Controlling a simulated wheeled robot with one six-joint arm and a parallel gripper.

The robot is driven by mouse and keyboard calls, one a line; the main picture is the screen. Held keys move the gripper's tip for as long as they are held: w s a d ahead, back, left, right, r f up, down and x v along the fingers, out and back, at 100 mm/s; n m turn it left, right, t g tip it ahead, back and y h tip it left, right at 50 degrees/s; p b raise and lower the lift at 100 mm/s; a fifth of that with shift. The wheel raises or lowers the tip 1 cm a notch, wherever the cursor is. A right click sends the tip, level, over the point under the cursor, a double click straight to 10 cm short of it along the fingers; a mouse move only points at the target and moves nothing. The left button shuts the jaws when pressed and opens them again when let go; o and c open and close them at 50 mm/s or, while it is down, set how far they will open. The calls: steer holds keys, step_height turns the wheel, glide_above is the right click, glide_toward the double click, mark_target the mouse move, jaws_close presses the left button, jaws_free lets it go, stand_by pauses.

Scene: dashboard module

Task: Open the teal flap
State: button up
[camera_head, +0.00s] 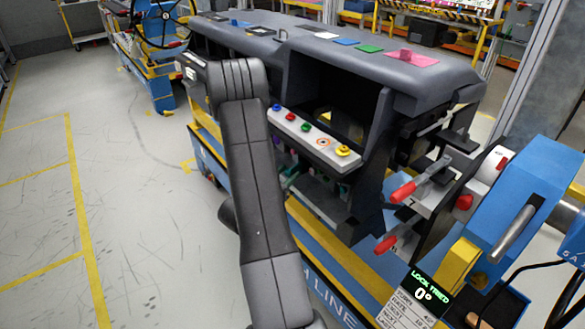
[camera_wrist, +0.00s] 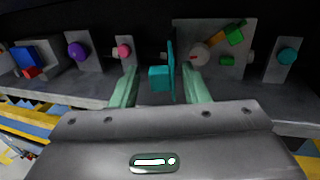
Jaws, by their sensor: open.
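In the wrist view, a teal block (camera_wrist: 159,78) joins a thin upright teal plate (camera_wrist: 171,66), seen nearly edge-on. I take these to be the teal flap and its handle. My gripper (camera_wrist: 159,68) is open, with one pale green finger on each side of the teal block and plate. Gaps show beside both fingers, and I cannot tell whether either touches. In the head view my own arm covers the middle of the scene, and I cannot make out the gripper or the flap there.
The wrist view also shows a purple knob (camera_wrist: 78,50), a pink knob (camera_wrist: 123,51) and a teal knob (camera_wrist: 287,56) on grey plates. A dashboard (camera_head: 440,72) overhangs a row of coloured buttons (camera_head: 305,131). Red-handled clamps (camera_head: 403,192) stand at right. The left floor is clear.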

mark_target(286, 174)
steer(key=shift+x, duration=1.55)
jaws_close()
steer(key=shift+a, duration=0.15)
steer(key=m+g+h+b, duration=0.1)
steer(key=w+m+g+h+b, duration=0.1)
steer(key=g+h, duration=0.1)
steer(key=shift+a+f+m, duration=0.1)
steer(key=shift+a+m, duration=0.1)
steer(key=shift+m, duration=0.2)
steer(key=shift+w+m+g+h+b, duration=0.25)
steer(key=shift+m+g+h, duration=0.25)
steer(key=shift+m+g, duration=0.4)
steer(key=shift+w+m+g+h+b, duration=0.2)
steer(key=shift+m+g+h, duration=0.35)
steer(key=shift+g, duration=0.7)
steer(key=shift+w+m+g+h+b, duration=0.2)
steer(key=shift+m+g+h, duration=0.25)
steer(key=shift+m+g, duration=0.45)
steer(key=shift+r+g, duration=0.25)
